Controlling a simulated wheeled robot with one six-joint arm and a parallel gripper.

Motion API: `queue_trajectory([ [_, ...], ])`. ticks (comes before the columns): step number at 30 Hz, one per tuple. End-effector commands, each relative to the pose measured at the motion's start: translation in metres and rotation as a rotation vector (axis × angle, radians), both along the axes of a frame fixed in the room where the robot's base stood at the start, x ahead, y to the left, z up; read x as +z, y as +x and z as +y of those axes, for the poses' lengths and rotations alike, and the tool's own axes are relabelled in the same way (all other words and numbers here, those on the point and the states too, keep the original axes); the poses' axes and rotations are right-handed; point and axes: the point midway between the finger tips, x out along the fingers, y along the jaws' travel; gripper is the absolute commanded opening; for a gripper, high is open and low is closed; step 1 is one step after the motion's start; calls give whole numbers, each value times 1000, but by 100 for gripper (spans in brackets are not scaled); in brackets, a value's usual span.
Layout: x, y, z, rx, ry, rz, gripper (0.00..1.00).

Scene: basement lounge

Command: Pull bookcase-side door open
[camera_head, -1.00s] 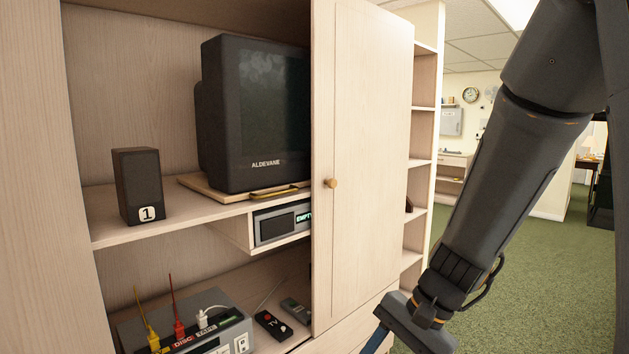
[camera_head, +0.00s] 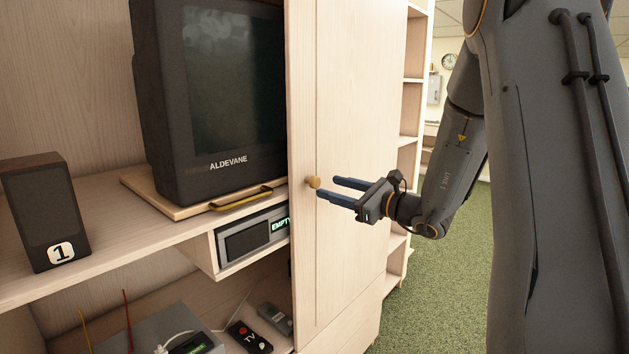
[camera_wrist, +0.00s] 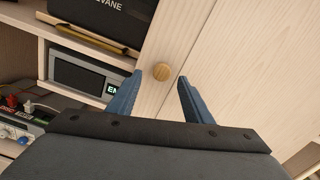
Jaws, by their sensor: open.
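The bookcase-side door (camera_head: 350,120) is a pale wood panel on the right of the cabinet, beside the open shelf tower. Its round wooden knob (camera_head: 313,182) sits near the door's left edge. My gripper (camera_head: 335,190) is open, with two blue fingers pointing at the knob from the right. In the wrist view the knob (camera_wrist: 161,72) shows between and just beyond the fingertips of my gripper (camera_wrist: 156,85). The fingers do not appear to touch it. The left part of the cabinet stands open, showing its shelves.
A television (camera_head: 220,90) stands on a pull-out board with a brass handle (camera_head: 242,198). A speaker (camera_head: 45,210) marked 1 is at left. A player (camera_head: 255,232) hangs below; remotes (camera_head: 250,338) lie lower. The bookcase (camera_head: 412,110) and green carpet (camera_head: 435,280) are at right.

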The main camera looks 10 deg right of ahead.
Motion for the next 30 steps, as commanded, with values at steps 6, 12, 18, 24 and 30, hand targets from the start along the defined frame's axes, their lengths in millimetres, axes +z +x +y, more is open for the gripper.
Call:
queue_trajectory([
  [6,1,27,16,-6,-1,1,46],
  [12,0,43,26,-8,-1,2,46],
  [18,0,46,29,-7,-2,1,46],
  [24,-1,46,32,-4,-2,1,36],
  [30,-1,46,32,-2,-2,2,2],
])
